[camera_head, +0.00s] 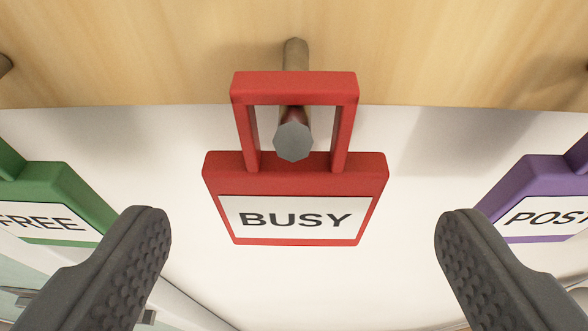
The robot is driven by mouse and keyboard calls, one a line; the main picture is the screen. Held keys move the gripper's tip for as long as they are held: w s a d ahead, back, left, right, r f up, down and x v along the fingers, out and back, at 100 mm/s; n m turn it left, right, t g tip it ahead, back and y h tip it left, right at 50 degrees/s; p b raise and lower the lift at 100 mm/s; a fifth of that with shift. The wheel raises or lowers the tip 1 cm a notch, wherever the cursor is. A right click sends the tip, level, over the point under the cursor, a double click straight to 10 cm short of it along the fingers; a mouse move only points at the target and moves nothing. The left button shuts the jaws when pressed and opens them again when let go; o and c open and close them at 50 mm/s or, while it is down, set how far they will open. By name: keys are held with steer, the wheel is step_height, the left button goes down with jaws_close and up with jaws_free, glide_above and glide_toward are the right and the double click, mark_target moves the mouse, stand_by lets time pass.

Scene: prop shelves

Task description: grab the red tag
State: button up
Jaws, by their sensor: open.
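The red tag (294,176) hangs in the middle of the view by its square loop from a grey peg (293,140). The peg comes out of a wooden board and passes through the loop. A white label on the tag reads BUSY. My gripper (303,225) is open, with one dark finger to the lower left of the tag and one to the lower right. Both fingers appear apart from the tag, with a gap on each side. Nothing is between the fingertips except the view of the tag.
A green tag (45,185) reading FREE hangs at the left, partly cut off. A purple tag (540,185) with a partly hidden label starting POS hangs at the right. The wooden board (150,50) runs across the top, with a white wall (410,200) below.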

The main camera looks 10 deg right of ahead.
mark_target(295, 204)
steer(key=shift+p+x, duration=1.75)
steer(key=shift+x, duration=0.6)
steer(key=shift+a, duration=0.1)
steer(key=c, duration=1.1)
